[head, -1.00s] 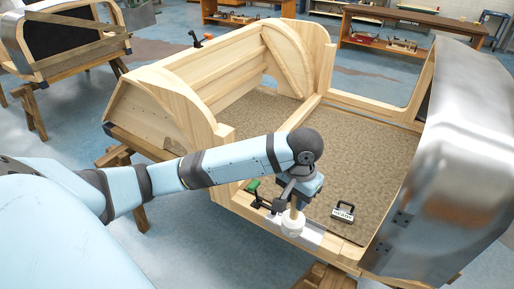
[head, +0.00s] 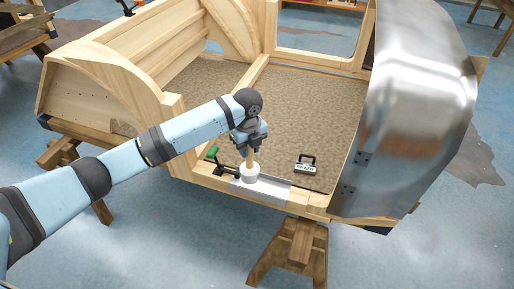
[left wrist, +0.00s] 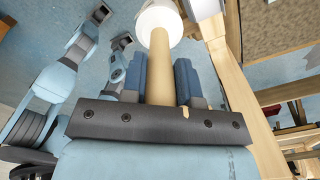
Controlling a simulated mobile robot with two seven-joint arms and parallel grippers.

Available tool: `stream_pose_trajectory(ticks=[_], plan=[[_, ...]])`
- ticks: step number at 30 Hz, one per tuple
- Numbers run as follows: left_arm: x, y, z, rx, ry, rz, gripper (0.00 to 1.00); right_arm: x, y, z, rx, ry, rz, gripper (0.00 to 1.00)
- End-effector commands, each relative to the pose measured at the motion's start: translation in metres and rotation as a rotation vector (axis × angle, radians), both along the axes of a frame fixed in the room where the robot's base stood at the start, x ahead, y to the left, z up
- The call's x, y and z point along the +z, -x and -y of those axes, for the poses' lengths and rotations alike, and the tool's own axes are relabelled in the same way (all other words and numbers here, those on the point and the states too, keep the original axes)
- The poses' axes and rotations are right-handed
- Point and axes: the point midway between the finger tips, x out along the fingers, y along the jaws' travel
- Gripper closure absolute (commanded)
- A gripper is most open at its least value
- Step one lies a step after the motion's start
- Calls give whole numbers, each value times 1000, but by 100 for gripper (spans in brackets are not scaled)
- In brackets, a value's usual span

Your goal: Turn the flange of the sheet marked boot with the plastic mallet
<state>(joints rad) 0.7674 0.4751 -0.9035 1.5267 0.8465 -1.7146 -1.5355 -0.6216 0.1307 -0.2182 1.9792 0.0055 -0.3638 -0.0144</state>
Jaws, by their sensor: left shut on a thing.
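My left gripper (head: 249,147) is shut on the wooden handle of the mallet (head: 251,171). The mallet has a white head, which hangs downward at the front sill, over or against the grey metal sheet (head: 272,189). I cannot tell whether it touches. In the left wrist view, the mallet's handle (left wrist: 158,72) runs between the two blue fingers, with the white head beyond them. A small label block with a black handle (head: 305,166) stands on the floor panel behind the sheet; its lettering is too small to read surely. The sheet's flange is not clear.
A black clamp with a green grip (head: 212,153) sits on the sill just left of the mallet. The wooden bodyframe (head: 150,65) rises behind. A large curved metal panel (head: 415,100) stands at the right. A wooden trestle (head: 292,250) is below the sill.

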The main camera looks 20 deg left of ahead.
Motion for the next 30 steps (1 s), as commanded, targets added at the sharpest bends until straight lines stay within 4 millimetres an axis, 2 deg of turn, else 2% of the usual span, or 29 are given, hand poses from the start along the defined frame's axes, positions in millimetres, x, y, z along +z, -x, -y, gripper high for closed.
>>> stream_pose_trajectory(ticks=[6,12,18,30], plan=[[-22,-29,6,-519,-1,0,100,-9,-1,-2,5,-2,2,100],[-33,-46,9,-851,0,2,100,-11,-2,-4,8,-3,5,100],[-39,-52,10,-978,1,3,100,-12,-3,-4,11,-3,10,100],[-67,-51,10,-983,-1,3,100,-37,-2,-9,21,-7,2,100]])
